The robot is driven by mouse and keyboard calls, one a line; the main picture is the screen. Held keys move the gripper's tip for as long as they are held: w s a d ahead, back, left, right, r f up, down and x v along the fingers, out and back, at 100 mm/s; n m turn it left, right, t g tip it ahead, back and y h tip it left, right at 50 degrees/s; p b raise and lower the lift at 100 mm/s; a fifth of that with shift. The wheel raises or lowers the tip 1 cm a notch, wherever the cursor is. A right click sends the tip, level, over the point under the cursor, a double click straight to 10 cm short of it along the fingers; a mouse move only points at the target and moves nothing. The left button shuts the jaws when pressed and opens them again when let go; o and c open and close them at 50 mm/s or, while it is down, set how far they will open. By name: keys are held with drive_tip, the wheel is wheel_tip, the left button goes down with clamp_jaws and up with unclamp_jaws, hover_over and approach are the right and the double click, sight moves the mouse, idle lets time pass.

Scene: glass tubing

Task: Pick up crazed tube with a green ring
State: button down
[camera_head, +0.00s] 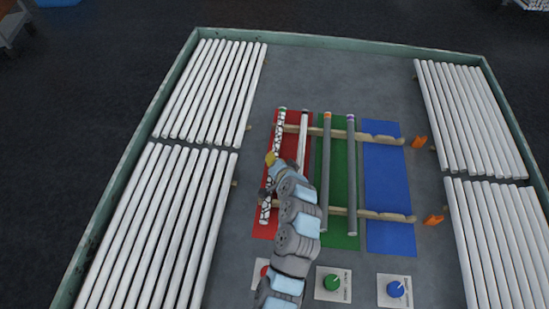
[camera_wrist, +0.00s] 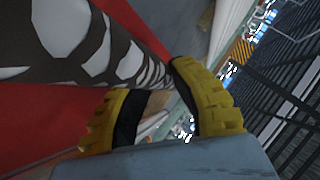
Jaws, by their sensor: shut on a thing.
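The crazed tube (camera_head: 278,140), white with a dark crack pattern and a green ring at its far end, is the leftmost of the tubes over the mats. It lies lengthwise above the red mat (camera_head: 262,218). My gripper (camera_head: 275,163) is at the middle of this tube, and my arm hides part of it. In the wrist view the crazed tube (camera_wrist: 80,45) runs between the yellow fingers of my gripper (camera_wrist: 152,82), which are shut on it. I cannot tell whether the tube touches its wooden supports.
A white tube (camera_head: 303,135) lies close on the right, then two grey tubes (camera_head: 326,175) over the green mat. Notched wooden rails (camera_head: 375,136) cross the mats. The blue mat (camera_head: 385,180) holds no tube. White tubes fill both sides.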

drive_tip(key=shift+r, duration=0.45)
wheel_tip(320, 180, up, 3)
drive_tip(key=shift+f+p, duration=0.15)
drive_tip(key=shift+p, duration=0.45)
drive_tip(key=s+r+p, duration=0.1)
drive_tip(key=s+r, duration=0.4)
drive_tip(key=shift+r, duration=0.2)
drive_tip(key=s+r+p, duration=0.1)
drive_tip(key=s+r, duration=0.3)
drive_tip(key=s, duration=0.5)
drive_tip(key=shift+a+p, duration=0.25)
drive_tip(key=shift+p, duration=0.05)
